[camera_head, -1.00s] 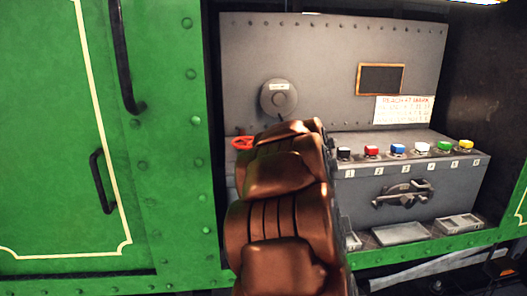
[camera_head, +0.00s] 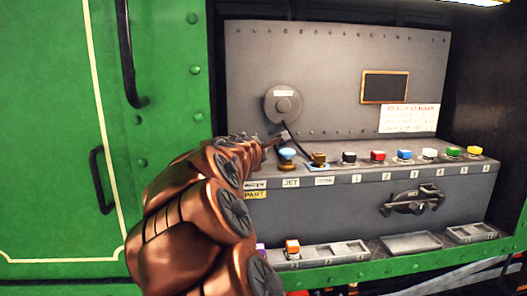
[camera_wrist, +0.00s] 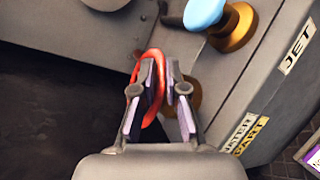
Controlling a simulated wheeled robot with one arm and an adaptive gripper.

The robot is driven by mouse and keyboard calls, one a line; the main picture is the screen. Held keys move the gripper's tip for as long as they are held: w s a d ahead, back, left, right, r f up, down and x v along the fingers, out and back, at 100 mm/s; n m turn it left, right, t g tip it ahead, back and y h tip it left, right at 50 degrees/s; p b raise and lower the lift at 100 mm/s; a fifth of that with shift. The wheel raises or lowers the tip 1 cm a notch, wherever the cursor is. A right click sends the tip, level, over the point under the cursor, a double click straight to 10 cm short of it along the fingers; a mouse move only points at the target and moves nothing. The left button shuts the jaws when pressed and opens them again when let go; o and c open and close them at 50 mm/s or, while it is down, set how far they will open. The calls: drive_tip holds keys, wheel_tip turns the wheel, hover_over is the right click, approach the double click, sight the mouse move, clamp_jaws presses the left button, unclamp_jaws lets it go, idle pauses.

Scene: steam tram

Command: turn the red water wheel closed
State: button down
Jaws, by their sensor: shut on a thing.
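The red water wheel (camera_wrist: 154,52) shows in the wrist view as a thin red ring seen nearly edge-on, in front of a round brass base. My gripper (camera_wrist: 161,75) is shut on its rim, with part of the ring between the two fingers and part outside the left finger. In the head view my gripper (camera_head: 271,140) is at the left end of the grey console. The red wheel is hidden there behind my copper arm. A white "WATER" label (camera_wrist: 238,132) and a yellow label lie to the right of the wheel in the wrist view.
A blue-topped brass knob (camera_head: 287,157) stands close right of my gripper, by the "JET" label. A row of coloured buttons (camera_head: 404,156) continues right. A round grey fitting (camera_head: 283,104) is on the back panel above. Trays (camera_head: 410,243) lie below the console.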

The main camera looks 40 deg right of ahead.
drive_tip(key=shift+a+f+m+g+h, duration=0.15)
drive_tip(key=shift+f+m+g+h, duration=0.2)
drive_tip(key=shift+g, duration=0.25)
drive_tip(key=c, duration=1.5)
unclamp_jaws()
drive_tip(key=shift+r, duration=0.1)
drive_tip(key=shift+r, duration=0.15)
drive_tip(key=v, duration=1.2)
